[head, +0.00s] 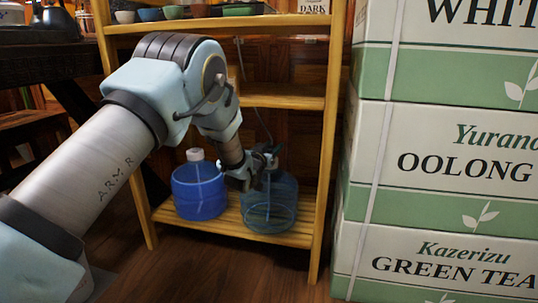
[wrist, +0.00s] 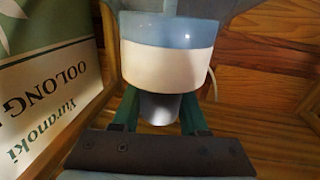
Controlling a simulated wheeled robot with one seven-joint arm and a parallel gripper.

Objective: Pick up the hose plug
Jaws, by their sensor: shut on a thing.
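My gripper (head: 262,172) is at the mouth of the clear blue jug (head: 270,207) on the lower shelf. In the wrist view its two green fingers (wrist: 161,112) are shut on a grey, round piece, which I take for the hose plug (wrist: 160,104). A wide white-and-blue collar (wrist: 167,52) sits just beyond it, close to the fingertips. The plug is hidden behind my gripper in the head view. I cannot tell whether it is still seated in the jug's mouth.
A darker blue jug (head: 198,192) with a white cap stands left of the clear one. The wooden rack's right post (head: 327,150) and middle shelf (head: 285,97) are close to my gripper. Stacked tea boxes (head: 440,180) stand to the right. A thin hose hangs behind.

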